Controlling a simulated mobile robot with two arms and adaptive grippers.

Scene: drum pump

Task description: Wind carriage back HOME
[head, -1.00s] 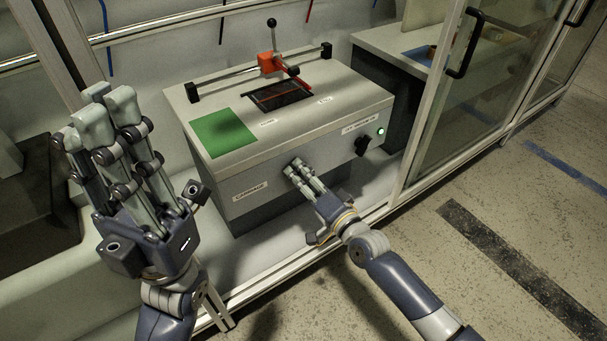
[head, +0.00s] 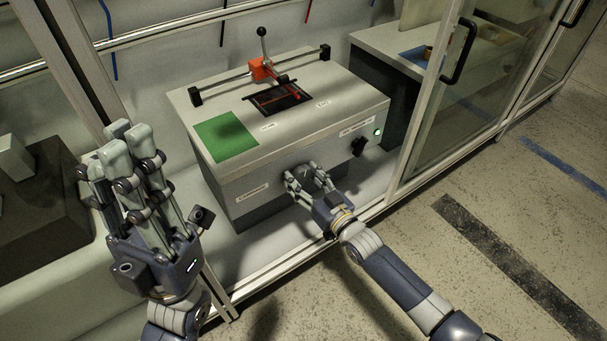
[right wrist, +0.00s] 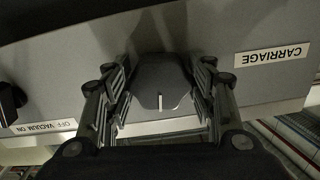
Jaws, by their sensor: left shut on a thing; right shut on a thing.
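A label that seems to read HOME (head: 268,127) lies left of another small label (head: 323,103). My right gripper (head: 308,176) is shut on the dark knob (right wrist: 160,85) on the machine's front, beside the CARRIAGE label (right wrist: 272,56). In the right wrist view the knob's white mark points toward the picture's bottom. My left gripper (head: 130,143) is raised, fingers bunched upward, clear of the machine; I cannot make out what is between them.
A green square (head: 225,136) marks the machine's top left. A black switch (head: 358,147) and a lit green lamp (head: 378,133) are on its front right. A glass door (head: 440,110) with a black handle stands right. A frame edge runs below the machine.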

